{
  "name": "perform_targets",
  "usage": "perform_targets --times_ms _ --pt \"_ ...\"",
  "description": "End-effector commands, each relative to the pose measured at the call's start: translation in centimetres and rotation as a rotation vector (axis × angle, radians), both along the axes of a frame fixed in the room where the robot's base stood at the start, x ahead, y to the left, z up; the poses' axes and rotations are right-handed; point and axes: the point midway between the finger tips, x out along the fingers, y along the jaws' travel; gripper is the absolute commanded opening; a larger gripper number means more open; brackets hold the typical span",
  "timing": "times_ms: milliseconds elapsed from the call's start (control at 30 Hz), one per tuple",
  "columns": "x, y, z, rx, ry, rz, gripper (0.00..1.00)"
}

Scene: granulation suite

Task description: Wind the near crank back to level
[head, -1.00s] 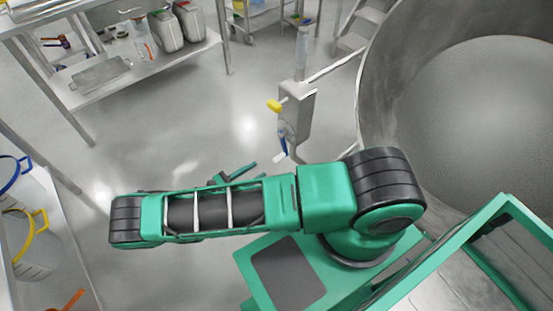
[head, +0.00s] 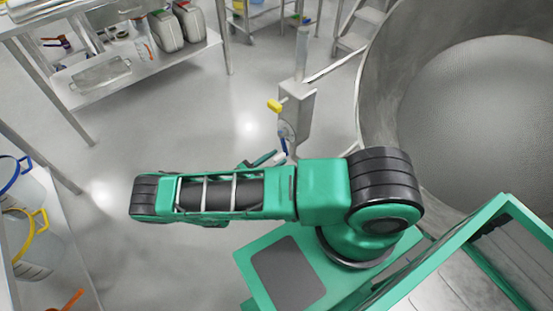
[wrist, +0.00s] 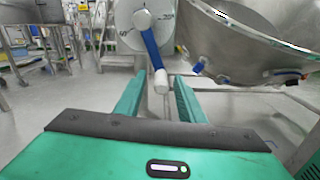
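The near crank has a blue arm (wrist: 151,50) and a white handle (wrist: 161,80). It hangs steeply down from a hub on a round, marked dial (wrist: 125,30), its handle end slightly right of the hub in the wrist view. In the head view the blue crank arm (head: 283,144) shows low on the grey post, its handle partly hidden near my gripper. My gripper (head: 264,159) is beside the handle. In the wrist view its green fingers (wrist: 160,90) are spread, with the handle's end in line with the gap. I cannot tell whether they touch it.
A second crank with a yellow handle (head: 274,105) is higher on the grey post (head: 297,112). A large steel bowl (head: 385,80) stands to the right. A steel shelf (head: 150,70) is at the upper left, buckets (head: 28,240) at the left. The floor between is clear.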

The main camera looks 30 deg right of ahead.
Motion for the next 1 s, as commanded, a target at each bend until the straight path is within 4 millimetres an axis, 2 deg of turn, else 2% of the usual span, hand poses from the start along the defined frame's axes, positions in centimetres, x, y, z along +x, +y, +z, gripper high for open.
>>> perform_targets --times_ms 333,367,500,567,600,1000 --pt "0.1 -0.4 0.0 0.0 0.0 0.0 0.36" --pt "0.1 -0.4 0.0 0.0 0.0 0.0 0.31" --pt "0.1 -0.4 0.0 0.0 0.0 0.001 0.0" --pt "0.1 -0.4 0.0 0.0 -0.001 0.001 0.0" --pt "0.1 -1.4 0.1 -0.001 0.001 -0.002 0.0" --pt "-0.1 -0.5 0.2 -0.004 0.006 -0.001 0.0"
